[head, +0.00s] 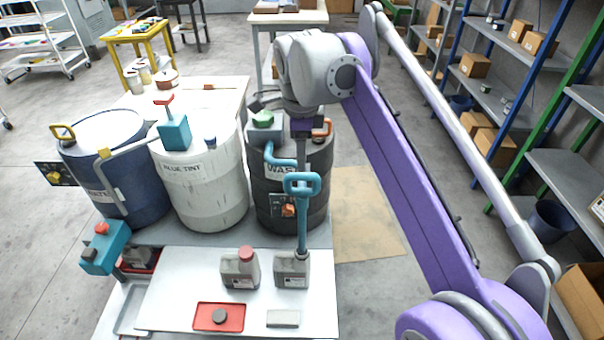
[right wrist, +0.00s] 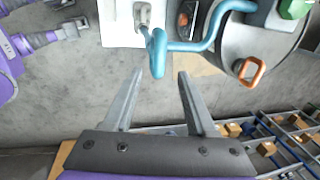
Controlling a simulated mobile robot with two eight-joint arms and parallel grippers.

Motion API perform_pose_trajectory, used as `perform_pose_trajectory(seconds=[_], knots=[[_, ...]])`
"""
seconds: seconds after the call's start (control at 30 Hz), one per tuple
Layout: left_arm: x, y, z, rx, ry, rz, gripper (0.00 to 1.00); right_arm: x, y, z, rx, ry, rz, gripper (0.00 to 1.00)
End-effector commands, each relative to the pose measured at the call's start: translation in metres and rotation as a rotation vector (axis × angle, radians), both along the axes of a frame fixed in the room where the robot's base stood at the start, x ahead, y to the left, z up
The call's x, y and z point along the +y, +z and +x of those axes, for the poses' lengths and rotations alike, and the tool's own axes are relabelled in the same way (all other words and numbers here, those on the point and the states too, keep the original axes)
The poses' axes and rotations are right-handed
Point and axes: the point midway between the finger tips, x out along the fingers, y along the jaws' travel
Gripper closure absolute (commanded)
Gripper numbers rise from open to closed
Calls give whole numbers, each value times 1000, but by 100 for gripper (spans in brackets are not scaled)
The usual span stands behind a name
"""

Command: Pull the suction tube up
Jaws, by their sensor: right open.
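The suction tube (head: 302,217) is teal and upright, with a looped handle at its top. Its lower end meets the neck of a grey jug (head: 292,272) on the front bench. In the right wrist view, the teal handle (right wrist: 157,56) is seen from above, near the fingertips. My right gripper (head: 302,150) is above the handle in the head view. My left gripper is not seen.
The black drum (head: 265,199) stands just behind the tube, with a teal pipe (head: 282,161) and an orange handle (head: 323,130). A second jug (head: 240,270) with a red cap stands left of the tube. Shelves (head: 540,160) line the right side.

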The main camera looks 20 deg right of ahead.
Motion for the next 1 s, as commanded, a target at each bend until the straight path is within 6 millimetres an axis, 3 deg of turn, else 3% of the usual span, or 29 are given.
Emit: perform_pose_trajectory(seconds=[0.1,0.3,0.5,0.77,1.0], knots=[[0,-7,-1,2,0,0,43,-2,-26,4,0,0,0,43],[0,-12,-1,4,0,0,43,-3,-56,10,0,0,0,43],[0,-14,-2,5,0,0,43,-4,-68,12,0,1,1,43],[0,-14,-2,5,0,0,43,-4,-69,13,-1,1,0,43],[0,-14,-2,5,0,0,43,-4,-69,13,-1,1,0,85]])
